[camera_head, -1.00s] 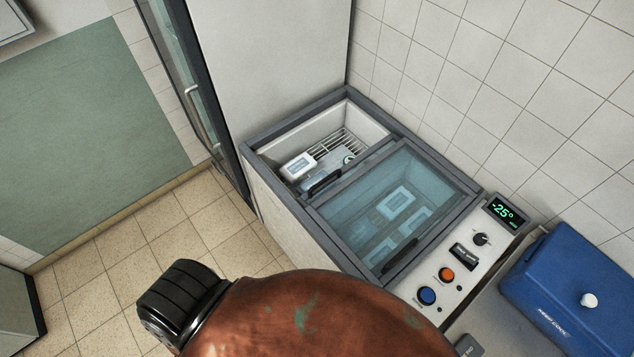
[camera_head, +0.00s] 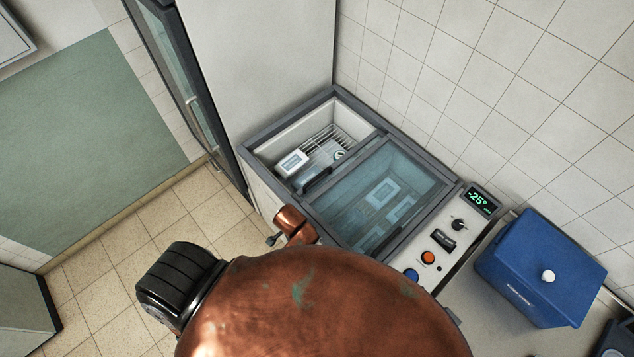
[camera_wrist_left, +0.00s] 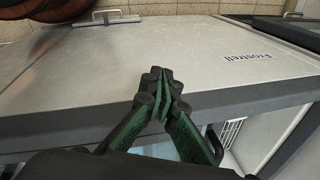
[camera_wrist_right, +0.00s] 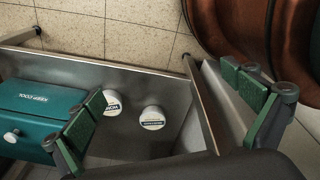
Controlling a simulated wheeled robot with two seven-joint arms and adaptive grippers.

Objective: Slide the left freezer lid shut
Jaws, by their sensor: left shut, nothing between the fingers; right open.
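The chest freezer (camera_head: 253,149) stands in the corner with its left compartment uncovered. Glass covers the right part (camera_head: 370,190), where the lids appear to overlap. A dark handle (camera_head: 314,181) lies along the lid edge beside the opening. My left gripper (camera_wrist_left: 160,75) is shut and empty in the left wrist view, over the grey front rim (camera_wrist_left: 240,104) of the freezer. In the head view my copper arm hides this gripper. My right gripper (camera_wrist_right: 180,108) is open and empty over a grey counter, away from the freezer.
White packs (camera_head: 292,163) and a wire rack (camera_head: 325,142) lie inside the open compartment. A control panel (camera_head: 440,240) adjoins the freezer on the right. A blue cool box (camera_head: 540,265) stands beyond it. Two white-topped jars (camera_wrist_right: 152,118) are below my right gripper.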

